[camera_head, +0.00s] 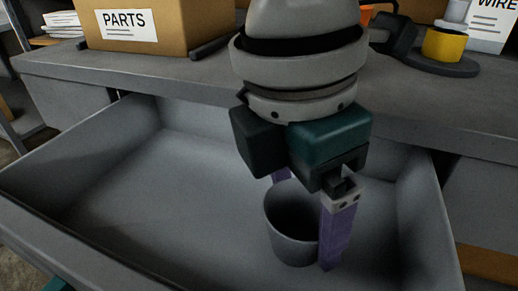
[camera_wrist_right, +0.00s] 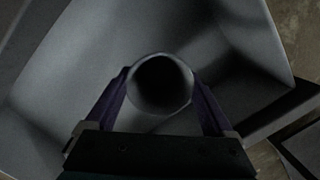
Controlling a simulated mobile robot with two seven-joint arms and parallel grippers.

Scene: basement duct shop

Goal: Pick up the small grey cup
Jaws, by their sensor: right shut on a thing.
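The small grey cup (camera_head: 291,236) is upright inside the open grey drawer (camera_head: 75,246), right of its middle. My right gripper (camera_head: 306,218) reaches down into the drawer and is shut on the cup, with one purple finger on either side of it. In the right wrist view, the cup's round dark mouth (camera_wrist_right: 160,84) sits between the two fingers of the gripper (camera_wrist_right: 161,95). I cannot tell whether the cup's base touches the drawer floor.
The worktop (camera_head: 190,75) runs behind and above the drawer. On it stand a cardboard box marked PARTS (camera_head: 140,25), a yellow cup (camera_head: 443,45) on a dark round base, and a white WIRE box (camera_head: 490,28). The left half of the drawer is empty.

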